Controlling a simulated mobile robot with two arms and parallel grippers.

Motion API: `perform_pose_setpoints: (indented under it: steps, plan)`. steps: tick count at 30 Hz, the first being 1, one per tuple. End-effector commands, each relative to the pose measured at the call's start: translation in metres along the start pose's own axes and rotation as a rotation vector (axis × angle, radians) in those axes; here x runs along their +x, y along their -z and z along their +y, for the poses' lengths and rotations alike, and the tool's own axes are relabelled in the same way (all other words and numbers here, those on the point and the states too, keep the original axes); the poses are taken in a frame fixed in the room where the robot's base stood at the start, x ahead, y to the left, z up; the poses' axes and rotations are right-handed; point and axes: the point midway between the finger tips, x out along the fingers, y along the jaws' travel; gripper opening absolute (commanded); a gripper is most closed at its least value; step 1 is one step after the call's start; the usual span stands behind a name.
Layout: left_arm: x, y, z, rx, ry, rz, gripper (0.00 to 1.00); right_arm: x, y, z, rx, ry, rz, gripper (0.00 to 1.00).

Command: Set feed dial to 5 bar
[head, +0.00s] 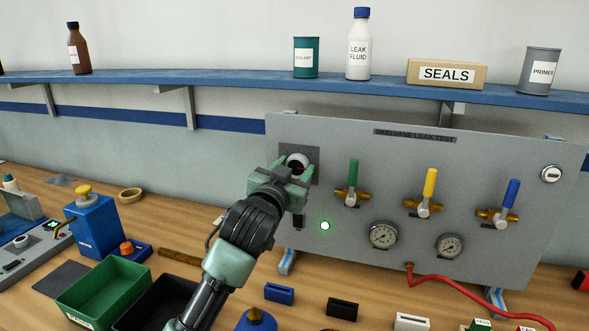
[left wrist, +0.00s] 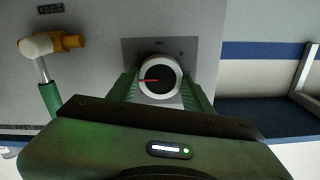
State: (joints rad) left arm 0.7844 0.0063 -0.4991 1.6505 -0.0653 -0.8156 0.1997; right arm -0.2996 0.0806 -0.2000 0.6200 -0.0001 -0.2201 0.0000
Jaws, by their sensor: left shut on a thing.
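The feed dial (head: 297,160) is a round white-rimmed knob on a dark square plate at the left end of the grey test panel (head: 330,262). My left gripper (head: 294,176) is at the dial and shut on it, one finger on each side. In the left wrist view the dial (left wrist: 160,78) has a dark face and a red pointer (left wrist: 148,80) that points left in that picture. The scale marks are too small to read, and my gripper hides part of the plate in the head view. My right gripper is not in view.
Green (head: 352,180), yellow (head: 429,184) and blue (head: 512,193) valve levers stand right of the dial. A red hose (head: 470,307) leaves the panel. A green bin (head: 103,290) stands at left.

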Motion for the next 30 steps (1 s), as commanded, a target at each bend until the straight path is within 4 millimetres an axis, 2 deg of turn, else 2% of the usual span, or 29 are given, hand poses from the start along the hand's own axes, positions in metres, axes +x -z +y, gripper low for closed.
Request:
perform_pose_setpoints:
  steps: [5,6,7,8,20,30]
  plan:
    - [0.000,-0.002,0.001,0.001,-0.001,-0.004,0.09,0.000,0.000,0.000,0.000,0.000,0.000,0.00]
    - [0.000,-0.002,0.001,0.001,-0.001,-0.004,0.61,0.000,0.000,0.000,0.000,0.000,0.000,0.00]
    - [0.000,-0.002,0.001,0.001,-0.001,-0.004,0.69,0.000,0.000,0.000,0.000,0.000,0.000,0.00]
    - [0.000,-0.002,0.001,0.001,-0.001,-0.004,0.72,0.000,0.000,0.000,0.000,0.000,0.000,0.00]
    - [-0.006,-0.002,0.000,0.001,0.000,0.000,0.72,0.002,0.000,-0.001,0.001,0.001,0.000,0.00]
    - [-0.057,-0.002,0.001,0.001,-0.001,0.001,0.72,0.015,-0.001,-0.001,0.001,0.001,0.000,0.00]
